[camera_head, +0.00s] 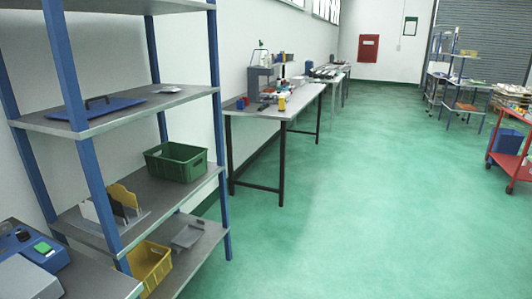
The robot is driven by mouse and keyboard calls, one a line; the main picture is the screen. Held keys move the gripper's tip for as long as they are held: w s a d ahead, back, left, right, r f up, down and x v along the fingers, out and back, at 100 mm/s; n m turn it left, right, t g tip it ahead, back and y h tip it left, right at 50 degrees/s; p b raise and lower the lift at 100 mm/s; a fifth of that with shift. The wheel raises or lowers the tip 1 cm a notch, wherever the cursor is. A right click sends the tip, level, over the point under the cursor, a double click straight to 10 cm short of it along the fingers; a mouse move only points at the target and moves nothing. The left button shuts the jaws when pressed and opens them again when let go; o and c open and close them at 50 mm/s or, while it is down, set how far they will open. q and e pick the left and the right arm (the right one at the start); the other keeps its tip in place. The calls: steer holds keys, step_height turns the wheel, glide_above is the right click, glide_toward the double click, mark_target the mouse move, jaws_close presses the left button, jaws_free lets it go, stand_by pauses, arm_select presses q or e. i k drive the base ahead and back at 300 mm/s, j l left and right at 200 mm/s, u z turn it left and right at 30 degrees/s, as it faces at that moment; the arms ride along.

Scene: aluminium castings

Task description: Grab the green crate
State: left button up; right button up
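The green crate (176,161) is an open-topped box with a rim. It sits on the middle shelf (165,198) of a blue-posted metal rack, toward the shelf's right end. The crate looks upright, and its interior is mostly empty as far as I can see. Neither of my grippers shows in the head view, and nothing is touching the crate.
A yellow crate (148,268) sits on the shelf below. Blue rack posts (216,130) stand near the green crate. A workbench (270,112) with equipment stands behind, along the wall. A red cart (510,160) is at the right. The green floor (370,200) between is clear.

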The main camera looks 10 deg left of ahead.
mark_target(181, 163)
steer(key=i+u, duration=0.1)
steer(key=i, duration=0.4)
steer(key=i+l+u, duration=0.1)
steer(key=i, duration=0.4)
steer(key=i+l+u, duration=0.1)
steer(key=i, duration=0.4)
steer(key=i+l+u, duration=0.1)
steer(key=i, duration=0.4)
steer(key=l, duration=0.1)
